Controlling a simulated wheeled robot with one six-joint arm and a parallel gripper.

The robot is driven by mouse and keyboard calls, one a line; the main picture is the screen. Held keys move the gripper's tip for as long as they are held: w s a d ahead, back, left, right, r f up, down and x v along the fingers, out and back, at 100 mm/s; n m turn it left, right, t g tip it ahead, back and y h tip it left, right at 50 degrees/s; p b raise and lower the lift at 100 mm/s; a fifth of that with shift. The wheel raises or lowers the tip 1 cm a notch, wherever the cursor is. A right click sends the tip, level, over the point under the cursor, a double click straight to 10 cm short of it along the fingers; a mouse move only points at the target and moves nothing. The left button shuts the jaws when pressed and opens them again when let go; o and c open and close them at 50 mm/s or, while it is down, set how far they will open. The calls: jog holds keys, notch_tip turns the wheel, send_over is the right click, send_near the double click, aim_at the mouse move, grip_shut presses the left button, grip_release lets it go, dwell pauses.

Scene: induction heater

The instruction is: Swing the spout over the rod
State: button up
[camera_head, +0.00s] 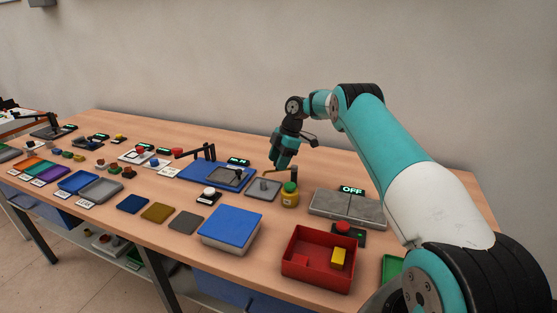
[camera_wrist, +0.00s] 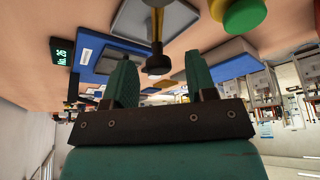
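My gripper (camera_head: 281,164) points down over the back of the workbench, just above a grey square plate (camera_head: 263,189) and a yellow pot with a green top (camera_head: 290,194). In the wrist view my gripper (camera_wrist: 160,76) is open, with its two teal fingers apart. A thin brass-coloured bar with a dark round end (camera_wrist: 158,65) shows between the fingertips. It looks like the spout, but I cannot tell whether the fingers touch it. The grey plate (camera_wrist: 188,18) and the green top (camera_wrist: 243,15) also show there. I cannot make out the rod for certain.
A blue board with a black lever (camera_head: 198,152) stands left of the grey plate. A grey slab with an OFF sign (camera_head: 348,205) lies right of the pot. A red tray (camera_head: 293,272) and a blue box (camera_head: 231,229) are nearer the front edge.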

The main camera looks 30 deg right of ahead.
jog(key=p+v, duration=0.5)
jog(key=p, duration=0.1)
jog(key=shift+r, duration=0.45)
jog(key=p+v, duration=0.1)
jog(key=p, duration=0.3)
jog(key=shift+d+r, duration=0.2)
jog(key=shift+r, duration=0.1)
